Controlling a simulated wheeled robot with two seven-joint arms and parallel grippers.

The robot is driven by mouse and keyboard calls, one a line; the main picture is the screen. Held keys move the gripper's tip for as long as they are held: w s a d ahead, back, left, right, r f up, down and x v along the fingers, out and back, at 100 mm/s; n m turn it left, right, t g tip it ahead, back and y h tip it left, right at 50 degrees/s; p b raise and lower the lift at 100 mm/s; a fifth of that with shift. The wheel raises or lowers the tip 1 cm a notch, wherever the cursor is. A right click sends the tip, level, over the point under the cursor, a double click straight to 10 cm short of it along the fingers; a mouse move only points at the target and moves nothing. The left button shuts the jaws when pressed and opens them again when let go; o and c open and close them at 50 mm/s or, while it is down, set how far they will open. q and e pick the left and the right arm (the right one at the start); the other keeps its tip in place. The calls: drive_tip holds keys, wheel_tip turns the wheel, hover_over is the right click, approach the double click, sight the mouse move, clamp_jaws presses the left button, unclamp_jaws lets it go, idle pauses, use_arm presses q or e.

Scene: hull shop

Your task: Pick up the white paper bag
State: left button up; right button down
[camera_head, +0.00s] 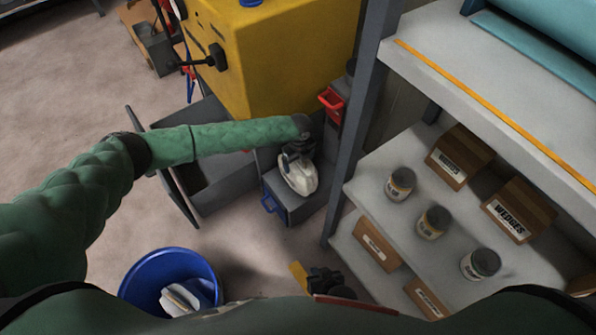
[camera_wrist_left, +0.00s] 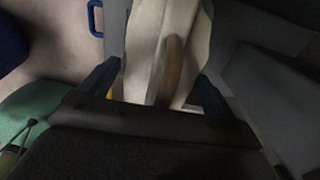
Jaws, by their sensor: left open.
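The white paper bag (camera_head: 300,177) sits on top of a grey drawer unit in the middle of the head view. My left gripper (camera_head: 297,153) is right at the bag and hides its far part. In the left wrist view the pale bag (camera_wrist_left: 145,40), with a brownish strip on it, lies between the two spread fingers of my left gripper (camera_wrist_left: 163,82). I cannot tell whether the fingers touch it. My right gripper (camera_head: 325,281) is low in the head view, partly hidden, and away from the bag; its fingers are not clear.
A yellow cabinet (camera_head: 275,60) stands behind the bag. A grey shelf post (camera_head: 357,120) and shelves with cans (camera_head: 433,222) and cardboard boxes (camera_head: 520,210) are on the right. A blue bin (camera_head: 135,285) stands at lower left. Open floor (camera_head: 60,100) lies at far left.

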use_arm(q)
drive_tip(key=c, duration=1.4)
drive_tip(key=shift+r, duration=0.1)
